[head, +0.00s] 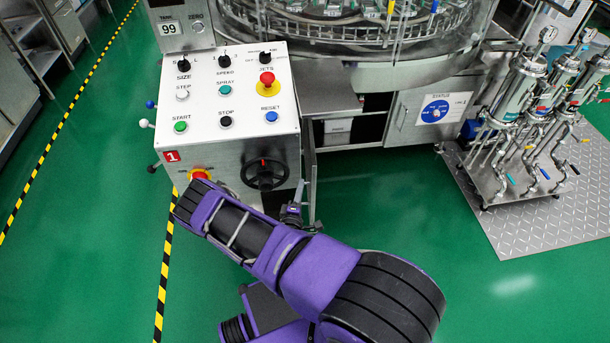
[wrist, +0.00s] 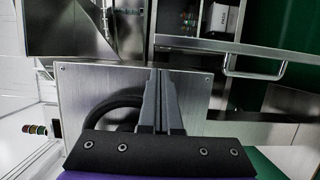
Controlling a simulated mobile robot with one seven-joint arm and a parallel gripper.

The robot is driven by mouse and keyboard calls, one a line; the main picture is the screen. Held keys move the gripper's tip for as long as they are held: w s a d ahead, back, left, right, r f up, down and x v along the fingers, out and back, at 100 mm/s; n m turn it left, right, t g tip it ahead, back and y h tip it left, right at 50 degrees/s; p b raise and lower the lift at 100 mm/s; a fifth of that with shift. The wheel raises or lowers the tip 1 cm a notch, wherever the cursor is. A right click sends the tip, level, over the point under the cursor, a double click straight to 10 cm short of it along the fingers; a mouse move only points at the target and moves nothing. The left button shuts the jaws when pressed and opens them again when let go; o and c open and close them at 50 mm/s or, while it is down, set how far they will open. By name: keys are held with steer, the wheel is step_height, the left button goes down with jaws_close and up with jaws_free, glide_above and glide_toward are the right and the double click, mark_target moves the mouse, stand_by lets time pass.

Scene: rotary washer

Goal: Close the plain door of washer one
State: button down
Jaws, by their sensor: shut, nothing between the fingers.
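The plain door (head: 309,175) of washer one stands open, seen nearly edge-on just right of the white control console marked 1 in the head view. The cabinet opening (head: 345,132) behind it is uncovered. In the wrist view, a metal panel (wrist: 200,43) with a bar handle (wrist: 255,74) crosses the upper right; it seems to be this door. My gripper (head: 298,190) is low, close to the door's console side, partly hidden by my arm. In the wrist view its fingers (wrist: 158,72) are together and empty. I cannot tell whether they touch the door.
The console (head: 240,120) carries a black handwheel (head: 264,175) and a red stop button (head: 200,174) on its front. Right of the opening is a shut cabinet door with a blue status dial (head: 435,112). A pump skid (head: 520,150) stands at the right. Green floor in front is clear.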

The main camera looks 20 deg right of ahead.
steer(key=b+x, duration=0.1)
steer(key=x, duration=0.8)
steer(key=shift+s+d, duration=0.1)
steer(key=shift+d, duration=0.05)
